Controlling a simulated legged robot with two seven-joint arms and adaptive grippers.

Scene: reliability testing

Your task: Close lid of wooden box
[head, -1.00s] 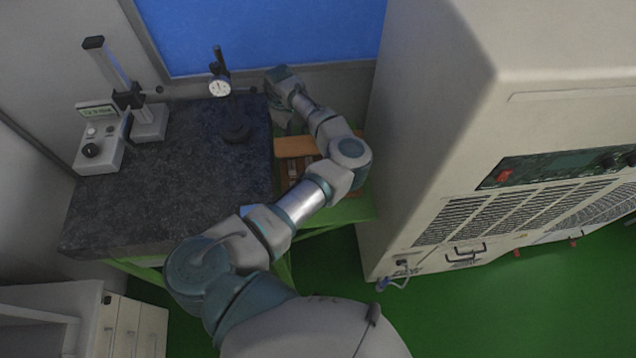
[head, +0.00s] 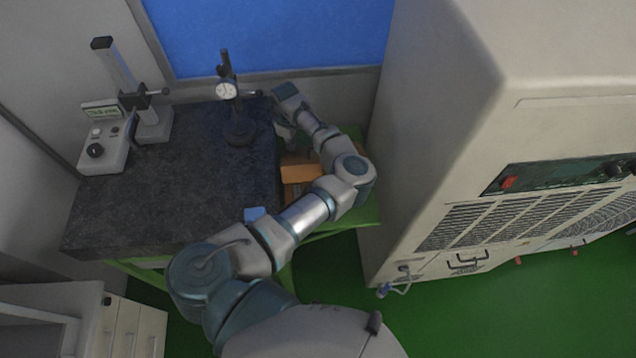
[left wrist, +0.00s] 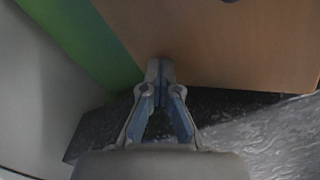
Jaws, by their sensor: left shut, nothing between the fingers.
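The wooden box (head: 296,190) sits on the green stand at the right of the dark stone slab, partly hidden behind my left arm. Its orange-brown lid (head: 299,170) is tilted over the box, and little of the inside shows. My left gripper (head: 287,141) is at the far side of the lid, pointing down. In the left wrist view the shut, empty fingertips (left wrist: 160,66) are at the edge of a flat wooden panel, which looks like the lid (left wrist: 225,40). Whether they touch it is hard to tell. My right gripper is not in view.
The dark stone slab (head: 165,200) left of the box holds a dial gauge on a stand (head: 228,92) and a measuring device (head: 105,148). A large beige cabinet (head: 440,130) stands close on the right. A wall with a blue panel (head: 265,35) is behind.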

